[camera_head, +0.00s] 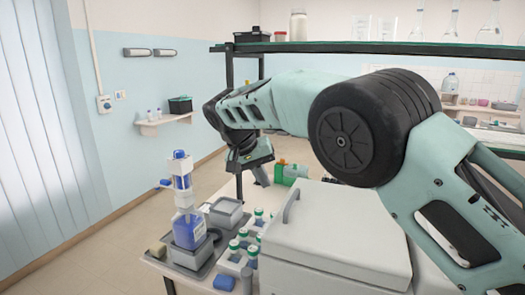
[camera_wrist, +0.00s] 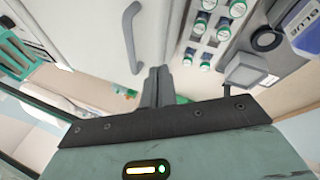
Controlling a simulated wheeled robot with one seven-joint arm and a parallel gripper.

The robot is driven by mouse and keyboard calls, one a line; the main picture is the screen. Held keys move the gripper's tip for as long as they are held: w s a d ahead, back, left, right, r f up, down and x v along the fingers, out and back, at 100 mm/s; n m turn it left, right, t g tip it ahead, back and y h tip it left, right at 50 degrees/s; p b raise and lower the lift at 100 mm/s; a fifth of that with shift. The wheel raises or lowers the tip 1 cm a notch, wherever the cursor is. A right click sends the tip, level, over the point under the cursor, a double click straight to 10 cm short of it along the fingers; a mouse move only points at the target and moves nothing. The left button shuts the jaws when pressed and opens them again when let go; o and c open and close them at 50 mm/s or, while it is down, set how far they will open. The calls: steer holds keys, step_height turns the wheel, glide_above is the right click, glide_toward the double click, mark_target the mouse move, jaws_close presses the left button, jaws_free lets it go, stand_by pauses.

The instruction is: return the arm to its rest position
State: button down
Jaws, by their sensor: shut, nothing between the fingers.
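My arm reaches from the right across the head view, over the white box on the table. My gripper (camera_head: 261,176) points down at its far end, above the table, behind the white box. In the wrist view my gripper's fingers (camera_wrist: 157,84) are together, with nothing between them. Part of a green object shows behind the fingers there.
A white lidded box with a grey handle (camera_head: 335,225) fills the table's front right. A blue-labelled bottle (camera_head: 189,228) stands in a grey tray at left, beside several green-capped vials (camera_head: 243,236). A dark-edged shelf (camera_head: 345,47) with glassware runs above the arm. The floor at left is clear.

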steer(key=s+d+f+n+g+y+b, duration=0.1)
steer(key=s+d+f+n, duration=0.1)
steer(key=s, duration=1.1)
steer(key=s+d+f+n+y+b, duration=0.2)
steer(key=s+d, duration=0.5)
steer(key=s, duration=0.6)
steer(key=s+d+f+n+g+y+b, duration=0.1)
steer(key=s+d+f+n, duration=0.3)
steer(key=s, duration=0.9)
steer(key=shift+s+d+f+g+y+b, duration=0.3)
steer(key=shift+s+d+y+b, duration=0.1)
steer(key=shift+d+y, duration=0.2)
